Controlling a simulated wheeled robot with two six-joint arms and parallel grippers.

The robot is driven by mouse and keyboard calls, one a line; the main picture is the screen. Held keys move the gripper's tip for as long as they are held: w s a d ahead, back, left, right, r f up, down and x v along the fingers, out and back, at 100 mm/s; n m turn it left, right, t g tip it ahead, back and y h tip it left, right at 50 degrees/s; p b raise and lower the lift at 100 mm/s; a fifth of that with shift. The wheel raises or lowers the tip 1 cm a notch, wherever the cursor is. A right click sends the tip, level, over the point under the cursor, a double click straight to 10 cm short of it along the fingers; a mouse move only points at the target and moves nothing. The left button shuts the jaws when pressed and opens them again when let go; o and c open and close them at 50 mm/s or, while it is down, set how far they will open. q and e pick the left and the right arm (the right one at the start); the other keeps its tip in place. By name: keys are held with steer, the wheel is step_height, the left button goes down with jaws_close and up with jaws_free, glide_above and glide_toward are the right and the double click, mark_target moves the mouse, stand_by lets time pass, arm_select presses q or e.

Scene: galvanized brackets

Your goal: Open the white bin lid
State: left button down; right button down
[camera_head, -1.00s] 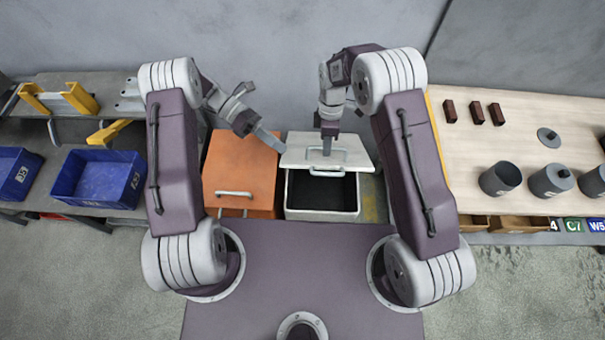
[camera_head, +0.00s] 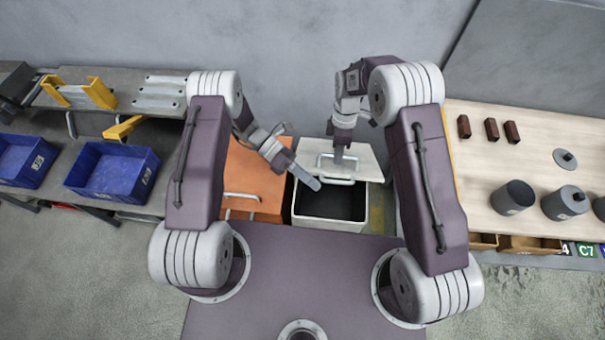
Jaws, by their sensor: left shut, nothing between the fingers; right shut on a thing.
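The white bin (camera_head: 300,213) stands in the middle, and its dark inside shows through a wide gap at the front. Its pale lid (camera_head: 362,163) lies back over the rear part, off the front opening.
An orange bin (camera_head: 255,178) stands directly left of the white bin. Blue crates (camera_head: 112,172) and yellow brackets sit on the left shelving. A wooden table (camera_head: 480,165) at right holds grey cylinders (camera_head: 513,197) and small brown blocks. A wall is close behind.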

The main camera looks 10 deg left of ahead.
arm_select(q)
steer(key=shift+d, duration=0.1)
arm_select(e)
steer(key=shift+w+a+f, duration=0.1)
steer(key=shift+w, duration=0.15)
arm_select(q)
steer(key=shift+w+r, duration=0.8)
steer(key=shift+w, duration=0.05)
arm_select(e)
steer(key=shift+f, duration=0.1)
arm_select(q)
steer(key=shift+w, duration=0.1)
arm_select(e)
steer(key=c, duration=1.5)
jaws_free()
arm_select(q)
steer(key=shift+w+f, duration=0.1)
steer(key=shift+w, duration=0.05)
arm_select(e)
steer(key=shift+o, duration=0.2)
steer(key=shift+w+f, duration=0.1)
steer(key=shift+w, duration=0.05)
